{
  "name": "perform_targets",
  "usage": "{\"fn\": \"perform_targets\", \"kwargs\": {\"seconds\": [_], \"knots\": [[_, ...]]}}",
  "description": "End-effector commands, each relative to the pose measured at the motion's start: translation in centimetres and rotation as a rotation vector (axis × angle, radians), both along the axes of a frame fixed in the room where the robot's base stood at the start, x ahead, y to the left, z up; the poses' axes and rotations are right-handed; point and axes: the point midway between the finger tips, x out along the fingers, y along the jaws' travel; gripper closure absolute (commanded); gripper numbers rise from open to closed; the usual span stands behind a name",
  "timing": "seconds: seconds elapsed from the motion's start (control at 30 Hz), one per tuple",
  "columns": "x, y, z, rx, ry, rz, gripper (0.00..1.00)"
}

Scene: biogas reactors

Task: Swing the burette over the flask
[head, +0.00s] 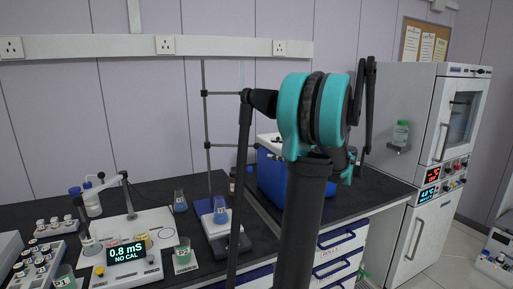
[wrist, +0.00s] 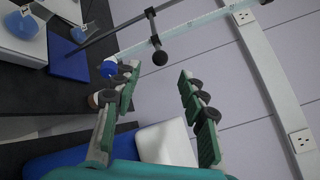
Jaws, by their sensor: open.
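The burette (wrist: 185,25) is a pale, graduated tube with a blue part at one end. It crosses the wrist view slantwise, held by a dark clamp with a round black knob (wrist: 160,58). In the head view, only a faint strip of it (head: 242,72) shows; my arm hides much of the rest. The stand (head: 205,120) has a dark rod and a blue base (wrist: 70,62). A flask of blue liquid (head: 220,210) sits on a white stirrer (head: 228,240). My gripper (wrist: 157,78) is open and empty, its fingertips short of the knob and burette.
Another flask with blue liquid (head: 180,202) stands left of the stand. A meter (head: 127,252) and beakers are further left. A blue box with a white lid (head: 270,175) is behind my arm. An oven cabinet (head: 440,135) stands at the right.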

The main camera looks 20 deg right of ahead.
Motion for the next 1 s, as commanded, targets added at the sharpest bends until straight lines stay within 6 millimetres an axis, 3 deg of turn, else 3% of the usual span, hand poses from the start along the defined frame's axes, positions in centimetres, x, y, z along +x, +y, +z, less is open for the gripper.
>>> {"fn": "perform_targets", "kwargs": {"seconds": [0.2,0.4,0.87,1.0], "knots": [[3.0,3.2,0.0,0.0,0.0,0.005,0.58],[5.0,5.0,0.0,0.0,0.0,0.003,0.58],[5.9,5.8,0.0,-0.001,0.001,0.001,0.58],[5.9,5.8,0.0,-0.001,0.001,0.001,0.74]]}}
